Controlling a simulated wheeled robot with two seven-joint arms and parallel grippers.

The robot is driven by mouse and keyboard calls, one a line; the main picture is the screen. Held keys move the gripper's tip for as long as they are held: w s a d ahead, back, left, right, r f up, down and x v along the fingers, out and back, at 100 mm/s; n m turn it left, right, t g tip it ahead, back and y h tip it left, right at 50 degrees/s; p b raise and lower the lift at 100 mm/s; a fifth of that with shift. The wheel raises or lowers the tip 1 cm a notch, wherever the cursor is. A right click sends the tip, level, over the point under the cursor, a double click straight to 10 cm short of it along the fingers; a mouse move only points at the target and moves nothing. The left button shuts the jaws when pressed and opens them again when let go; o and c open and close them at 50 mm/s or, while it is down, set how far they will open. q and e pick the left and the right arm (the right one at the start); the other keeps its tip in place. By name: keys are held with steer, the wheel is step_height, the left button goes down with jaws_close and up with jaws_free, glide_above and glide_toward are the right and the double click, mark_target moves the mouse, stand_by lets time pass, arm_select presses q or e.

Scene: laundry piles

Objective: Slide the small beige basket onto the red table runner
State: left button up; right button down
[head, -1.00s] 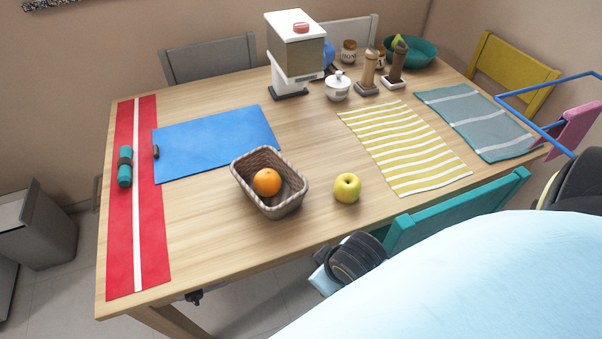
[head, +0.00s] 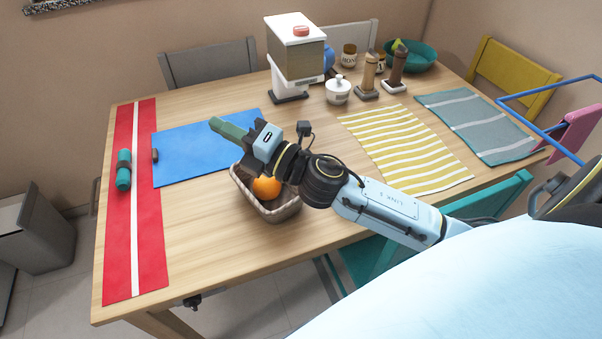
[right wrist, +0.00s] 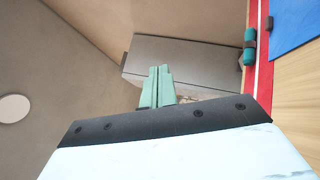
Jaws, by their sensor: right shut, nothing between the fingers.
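The small beige wicker basket (head: 277,213) stands on the wooden table near its front edge, with an orange (head: 267,187) inside. My right arm reaches over the basket and hides its far and right parts. My right gripper (head: 222,128) is shut and empty, above the table beyond the basket and in front of the blue mat, pointing left. Its closed green fingers also show in the right wrist view (right wrist: 158,88). The red table runner (head: 124,245) with a white stripe lies along the table's left end; part of it shows in the right wrist view (right wrist: 264,85). My left gripper is not in view.
A teal rolled bundle (head: 124,170) lies on the runner. A blue mat (head: 190,160) lies beside the runner. Bare wood (head: 200,235) lies between basket and runner. A dispenser (head: 295,60), white pot (head: 338,92) and grinders stand at the back. A yellow striped cloth (head: 405,150) lies right.

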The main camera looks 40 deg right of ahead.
step_height(320, 180, down, 6)
steer(key=n+g+y, duration=0.3)
steer(key=n+g, duration=0.9)
steer(key=n, duration=0.7)
steer(key=s+d+f+n+g+h, duration=0.1)
steer(key=d+f+n+g+h, duration=0.15)
steer(key=d, duration=0.45)
steer(key=d+f+n+g+h, duration=0.1)
steer(key=d+h, duration=0.3)
steer(key=d, duration=0.3)
steer(key=s+d+f+n+g+h, duration=0.15)
steer(key=d+h, duration=0.25)
steer(key=d, duration=0.4)
steer(key=shift+n+g, duration=0.3)
steer(key=b+x, duration=0.1)
steer(key=x, duration=0.9)
steer(key=shift+w+a+f, duration=0.1)
steer(key=shift+w, duration=0.1)
steer(key=a, duration=0.3)
steer(key=shift+w+a, duration=0.2)
steer(key=shift+w, duration=0.15)
steer(key=shift+w+a+f, duration=0.1)
steer(key=shift+a, duration=0.25)
